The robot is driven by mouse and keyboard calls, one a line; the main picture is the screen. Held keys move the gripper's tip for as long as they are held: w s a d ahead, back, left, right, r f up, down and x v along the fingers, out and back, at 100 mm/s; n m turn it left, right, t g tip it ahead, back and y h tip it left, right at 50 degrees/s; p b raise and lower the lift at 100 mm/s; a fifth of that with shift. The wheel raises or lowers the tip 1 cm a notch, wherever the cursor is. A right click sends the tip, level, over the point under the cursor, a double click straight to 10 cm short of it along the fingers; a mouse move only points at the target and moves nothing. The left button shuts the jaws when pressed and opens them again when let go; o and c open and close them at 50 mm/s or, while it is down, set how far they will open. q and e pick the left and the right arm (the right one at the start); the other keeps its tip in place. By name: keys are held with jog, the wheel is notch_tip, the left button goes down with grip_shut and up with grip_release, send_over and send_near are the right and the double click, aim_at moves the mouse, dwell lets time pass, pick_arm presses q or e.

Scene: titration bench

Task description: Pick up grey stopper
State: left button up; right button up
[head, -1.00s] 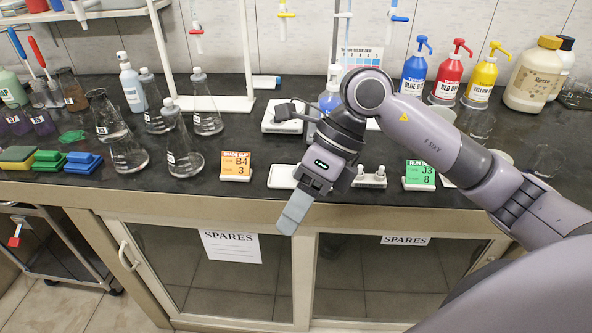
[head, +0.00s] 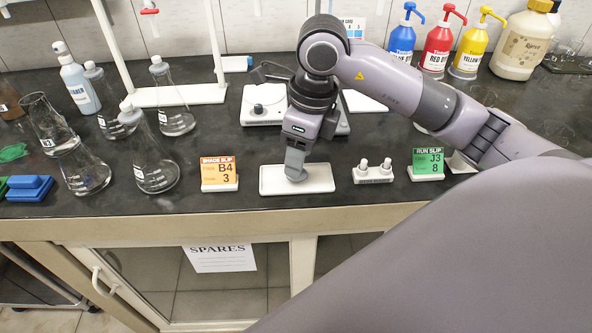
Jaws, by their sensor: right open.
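Two light grey stoppers (head: 387,164) stand upright in a small white holder (head: 373,178) near the bench's front edge. Grey stoppers also sit in the necks of several flasks on the left, such as the front flask's stopper (head: 127,107). My right gripper (head: 296,176) points down over the white tray (head: 322,183), to the left of the holder and apart from it. It is open; I see it nearly side-on, with no object visible in it. Whether its tips touch the tray is unclear. My left gripper is not in view.
An orange slip card (head: 219,171) stands left of the tray and a green slip card (head: 427,162) right of the holder. A white stirrer-like device (head: 263,104) is behind the tray. Pump bottles and a beige jug (head: 523,42) stand at back right.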

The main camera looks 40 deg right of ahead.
jog(key=shift+w+a+f, duration=0.1)
jog(key=shift+w+f, duration=0.05)
jog(key=shift+f, duration=0.8)
jog(key=shift+c, duration=0.3)
grip_shut()
jog(key=shift+r, duration=0.15)
